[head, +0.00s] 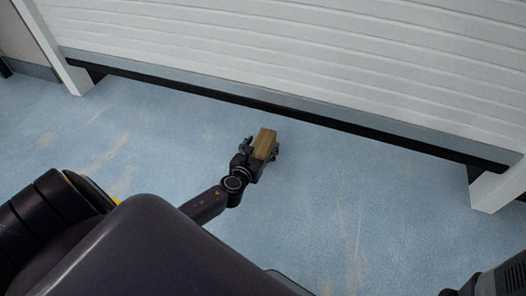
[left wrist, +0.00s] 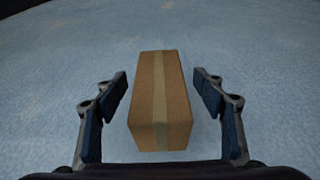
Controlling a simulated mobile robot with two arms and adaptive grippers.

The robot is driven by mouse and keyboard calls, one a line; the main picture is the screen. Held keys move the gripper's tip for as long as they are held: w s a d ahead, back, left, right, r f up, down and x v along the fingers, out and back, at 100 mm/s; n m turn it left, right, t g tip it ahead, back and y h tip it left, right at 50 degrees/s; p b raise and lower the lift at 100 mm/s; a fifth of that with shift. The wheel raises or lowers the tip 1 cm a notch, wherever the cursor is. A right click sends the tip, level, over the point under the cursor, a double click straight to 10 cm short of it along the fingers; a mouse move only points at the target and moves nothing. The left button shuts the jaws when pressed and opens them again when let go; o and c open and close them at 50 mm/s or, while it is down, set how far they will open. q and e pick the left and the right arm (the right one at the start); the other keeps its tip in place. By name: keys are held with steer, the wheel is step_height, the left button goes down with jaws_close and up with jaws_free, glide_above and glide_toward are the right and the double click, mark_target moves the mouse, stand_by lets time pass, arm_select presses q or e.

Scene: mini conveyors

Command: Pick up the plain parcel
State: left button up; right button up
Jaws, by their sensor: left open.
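The plain parcel (head: 264,143) is a small brown cardboard box with a lighter tape strip along its top. In the head view it is on the blue floor, at the fingers of my left gripper (head: 261,149). In the left wrist view the parcel (left wrist: 160,100) lies lengthwise between the two open fingers of my left gripper (left wrist: 162,110). A gap of floor shows on each side, so neither finger touches it. My right gripper cannot be made out; only dark arm parts show at the bottom right of the head view.
A white slatted shutter (head: 300,60) with a dark bottom edge runs across the back, beyond the parcel. White posts stand at the left (head: 55,50) and right (head: 498,186). The blue floor (head: 330,200) around the parcel is clear.

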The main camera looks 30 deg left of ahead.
arm_select(q)
steer(key=shift+w+a+f, duration=0.2)
steer(key=shift+w, duration=0.45)
steer(key=shift+c, duration=0.7)
steer(key=c, duration=1.3)
steer(key=shift+o, duration=0.2)
steer(key=shift+r, duration=0.15)
